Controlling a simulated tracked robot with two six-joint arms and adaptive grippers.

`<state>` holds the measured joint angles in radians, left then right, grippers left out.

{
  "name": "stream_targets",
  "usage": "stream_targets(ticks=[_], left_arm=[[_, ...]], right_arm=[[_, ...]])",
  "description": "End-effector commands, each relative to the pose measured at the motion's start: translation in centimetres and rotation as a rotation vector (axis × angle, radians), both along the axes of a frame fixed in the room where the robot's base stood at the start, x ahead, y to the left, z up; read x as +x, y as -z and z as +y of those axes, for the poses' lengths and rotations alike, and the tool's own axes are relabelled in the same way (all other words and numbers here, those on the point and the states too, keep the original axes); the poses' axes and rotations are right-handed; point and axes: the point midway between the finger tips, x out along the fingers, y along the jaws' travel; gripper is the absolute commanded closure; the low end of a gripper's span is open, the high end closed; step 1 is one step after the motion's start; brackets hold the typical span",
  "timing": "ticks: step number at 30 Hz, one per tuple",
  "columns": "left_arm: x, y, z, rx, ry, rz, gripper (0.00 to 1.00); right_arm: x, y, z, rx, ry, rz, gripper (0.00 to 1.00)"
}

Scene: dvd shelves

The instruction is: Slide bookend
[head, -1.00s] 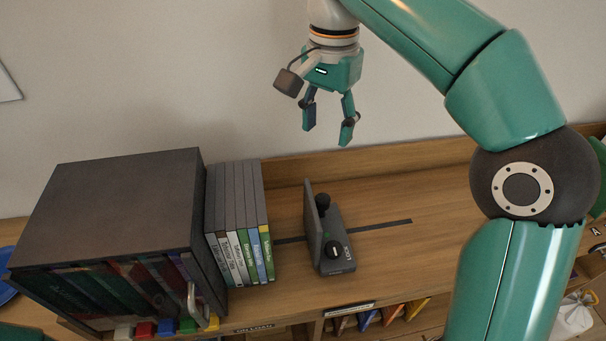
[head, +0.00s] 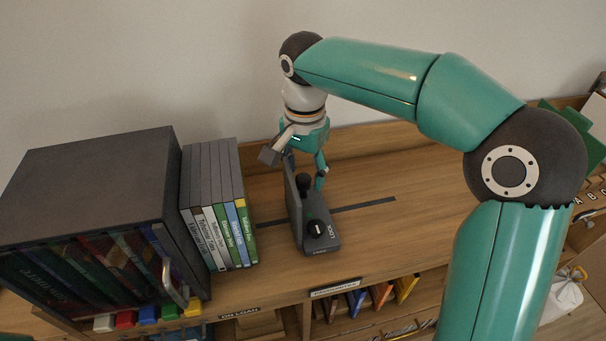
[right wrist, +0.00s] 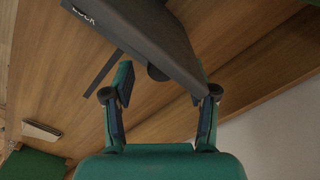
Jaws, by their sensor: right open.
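The dark grey bookend (head: 318,236) stands on the wooden shelf top, across a dark slot (head: 365,205), to the right of a row of DVDs (head: 218,205). It has an upright plate, a black knob (head: 304,183) and a dial on its base. My right gripper (head: 306,172) is at the bookend's rear, pointing down, its fingers open and partly hidden behind the plate. In the right wrist view the open fingers (right wrist: 163,95) have the bookend (right wrist: 150,35) and its knob (right wrist: 157,73) between and beyond them. Contact cannot be told.
A large dark case (head: 95,190) with DVDs inside stands left of the row. A low wooden ledge (head: 400,134) and the wall are behind. The shelf top right of the bookend is clear. Lower compartments hold more cases.

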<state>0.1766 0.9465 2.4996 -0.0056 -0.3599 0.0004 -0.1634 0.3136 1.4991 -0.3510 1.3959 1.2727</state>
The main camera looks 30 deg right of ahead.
Motion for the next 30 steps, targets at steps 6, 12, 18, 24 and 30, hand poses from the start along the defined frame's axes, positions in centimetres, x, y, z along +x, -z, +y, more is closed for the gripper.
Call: stream_targets(ticks=[6,12,18,24,30], left_arm=[[0.06,0.09,0.01,0.000,0.000,-0.001,0.60],[0.05,0.08,0.00,0.000,0.000,-0.001,0.60],[0.03,0.08,0.00,0.000,0.000,-0.001,0.60],[0.04,0.10,0.00,0.000,0.000,-0.001,0.60],[0.04,0.09,0.00,0.000,0.000,-0.001,0.60]], right_arm=[[-0.17,0.81,-0.05,0.001,0.001,-0.001,0.43],[-0.29,0.71,-0.10,0.000,0.003,-0.002,0.43],[-0.03,0.84,-0.10,0.000,0.003,0.000,0.76],[-0.04,0.83,-0.11,0.000,0.003,-0.001,1.00],[-0.02,0.82,0.04,0.000,0.002,-0.001,1.00]])
